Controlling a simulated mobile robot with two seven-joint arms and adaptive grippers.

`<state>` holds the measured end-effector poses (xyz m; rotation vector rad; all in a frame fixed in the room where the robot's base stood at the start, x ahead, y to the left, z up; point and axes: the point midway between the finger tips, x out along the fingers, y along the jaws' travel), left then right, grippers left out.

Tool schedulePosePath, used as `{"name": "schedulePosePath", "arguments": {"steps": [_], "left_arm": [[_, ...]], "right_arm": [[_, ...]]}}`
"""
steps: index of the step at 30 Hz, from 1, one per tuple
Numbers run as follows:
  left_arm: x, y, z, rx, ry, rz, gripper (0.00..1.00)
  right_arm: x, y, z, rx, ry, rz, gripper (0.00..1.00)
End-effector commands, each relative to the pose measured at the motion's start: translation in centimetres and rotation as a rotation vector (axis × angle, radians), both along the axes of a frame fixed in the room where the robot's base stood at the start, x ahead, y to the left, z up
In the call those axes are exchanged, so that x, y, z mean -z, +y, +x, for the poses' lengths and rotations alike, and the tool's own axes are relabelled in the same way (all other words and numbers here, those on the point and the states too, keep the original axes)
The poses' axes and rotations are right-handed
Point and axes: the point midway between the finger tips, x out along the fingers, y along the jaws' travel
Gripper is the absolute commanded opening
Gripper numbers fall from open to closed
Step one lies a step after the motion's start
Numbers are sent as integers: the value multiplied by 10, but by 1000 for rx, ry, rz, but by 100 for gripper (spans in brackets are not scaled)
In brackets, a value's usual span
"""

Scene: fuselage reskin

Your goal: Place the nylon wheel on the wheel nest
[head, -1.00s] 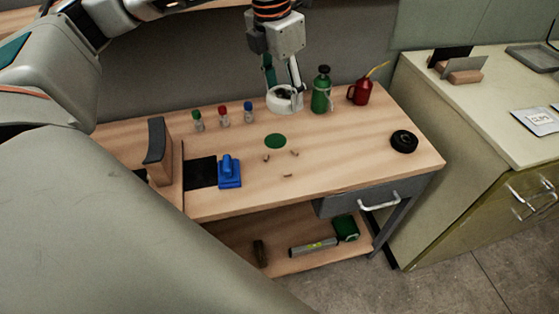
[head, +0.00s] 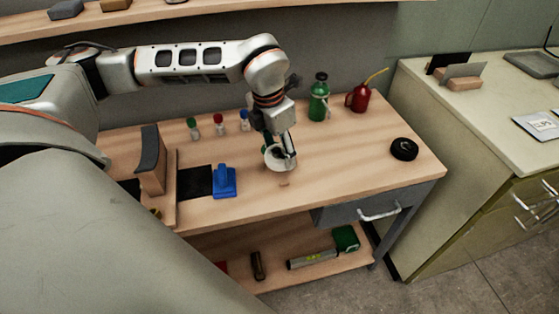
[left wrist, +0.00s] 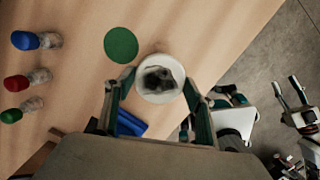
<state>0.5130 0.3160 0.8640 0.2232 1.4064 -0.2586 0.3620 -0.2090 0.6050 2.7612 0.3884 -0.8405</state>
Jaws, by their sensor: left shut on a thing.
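The nylon wheel is a white ring (head: 277,158) with a dark centre. It also shows between the fingers in the left wrist view (left wrist: 160,90). My left gripper (head: 280,154) is shut on it and holds it over the middle of the wooden bench. I cannot tell whether the wheel touches the bench. One small tan peg (head: 284,183) shows just in front of the wheel. A flat green disc (left wrist: 121,45) lies beside the wheel in the left wrist view. No other pegs show now. My right gripper (left wrist: 286,84) seems to show at the right of the left wrist view, empty, fingers apart.
A blue block-like holder (head: 224,182) stands left of the wheel. Small capped bottles (head: 218,126), a green bottle (head: 319,98) and a red oil can (head: 359,97) stand behind. A black ring (head: 404,149) lies at the right. The bench front right is clear.

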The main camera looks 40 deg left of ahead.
Motion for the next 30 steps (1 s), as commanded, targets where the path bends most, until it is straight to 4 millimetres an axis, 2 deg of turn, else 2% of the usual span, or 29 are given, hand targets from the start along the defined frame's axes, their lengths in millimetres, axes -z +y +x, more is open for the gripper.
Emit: {"name": "schedulePosePath", "arguments": {"steps": [8,20,21,22,23,30], "left_arm": [[38,0,-1,0,3,0,30],[42,0,0,0,1,-1,30],[42,0,-1,0,2,0,59],[42,0,-1,0,2,0,67],[42,0,-1,0,2,1,71],[42,0,0,0,1,0,71]], "right_arm": [[9,-1,-3,-2,9,-6,40],[8,-1,-4,-2,9,-6,40],[8,-1,-4,-2,9,-6,40],[8,-1,-4,-1,9,-5,40],[8,-1,-4,-1,10,-5,40],[9,-1,-7,-1,14,-5,40]]}}
